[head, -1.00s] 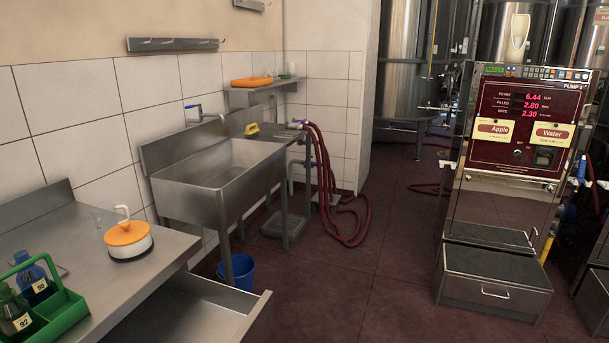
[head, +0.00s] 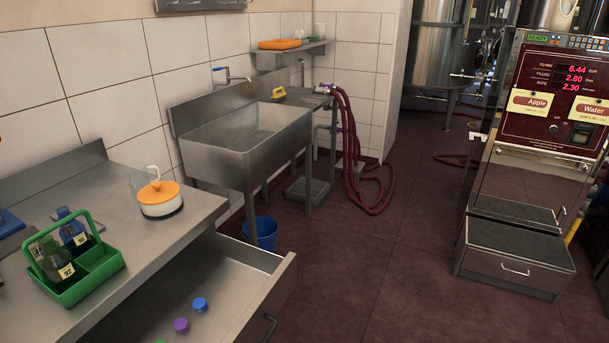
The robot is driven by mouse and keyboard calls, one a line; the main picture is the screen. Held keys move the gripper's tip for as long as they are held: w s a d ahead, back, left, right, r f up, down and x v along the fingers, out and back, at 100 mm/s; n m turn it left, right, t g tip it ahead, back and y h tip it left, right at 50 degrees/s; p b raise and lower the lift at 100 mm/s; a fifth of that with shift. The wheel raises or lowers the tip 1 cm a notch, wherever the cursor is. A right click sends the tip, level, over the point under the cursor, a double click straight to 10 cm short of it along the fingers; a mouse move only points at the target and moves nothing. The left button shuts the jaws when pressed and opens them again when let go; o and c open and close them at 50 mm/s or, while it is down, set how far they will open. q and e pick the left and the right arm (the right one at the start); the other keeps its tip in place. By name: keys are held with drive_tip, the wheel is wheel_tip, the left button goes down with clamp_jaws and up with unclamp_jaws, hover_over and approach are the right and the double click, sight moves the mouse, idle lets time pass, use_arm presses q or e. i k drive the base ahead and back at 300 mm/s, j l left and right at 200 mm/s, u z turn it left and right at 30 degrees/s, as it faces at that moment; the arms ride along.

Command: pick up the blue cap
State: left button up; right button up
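The blue cap (head: 200,304) lies in the open drawer (head: 252,281) under the steel counter, in the lower part of the head view. A purple cap (head: 181,325) lies just to its lower left. Part of a green cap (head: 161,341) shows at the bottom edge of the picture. Neither of my grippers shows in this view.
On the counter (head: 150,245) stand a green bottle carrier (head: 98,281) with bottles and a white pot with an orange lid (head: 160,199). A steel sink (head: 236,142) and blue bucket (head: 264,232) are beyond. The pump cabinet (head: 530,185) stands right; the middle floor is clear.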

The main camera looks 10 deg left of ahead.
sight(199, 304)
drive_tip(key=u, duration=1.1)
